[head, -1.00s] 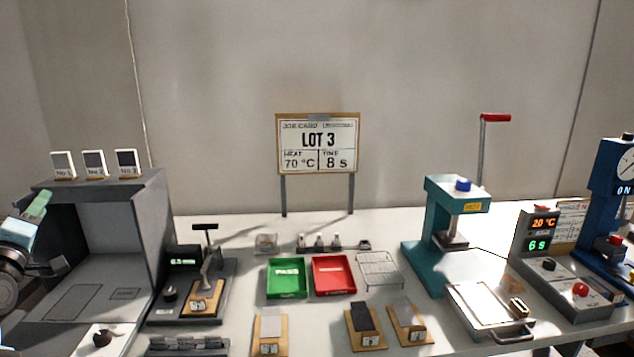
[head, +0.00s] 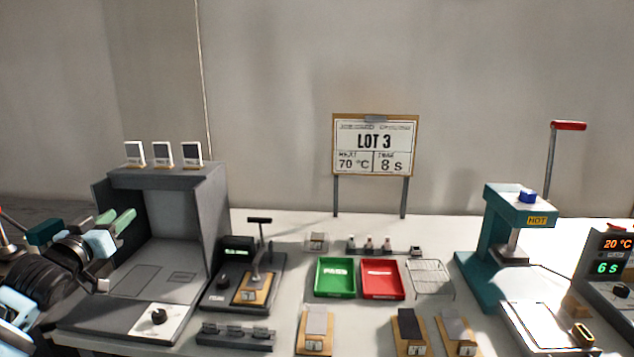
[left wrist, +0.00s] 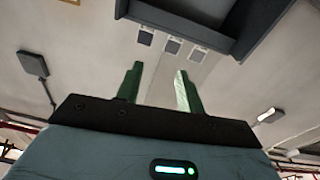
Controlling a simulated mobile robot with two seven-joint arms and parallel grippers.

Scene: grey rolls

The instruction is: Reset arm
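My left gripper (head: 112,218) is at the left of the head view, raised in front of the left side of a grey open-fronted booth (head: 205,225). Its two green fingers stand apart. In the left wrist view the same gripper (left wrist: 160,88) points up, with its fingers spread and nothing between them. It holds nothing. My right gripper is not in view.
Three numbered cards (head: 163,155) stand on the booth's top. A green tray (head: 335,290) and a red tray (head: 381,292) lie mid-table. A wire rack (head: 430,276) and a teal press (head: 495,240) are at right. A LOT 3 job card (head: 374,147) stands behind.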

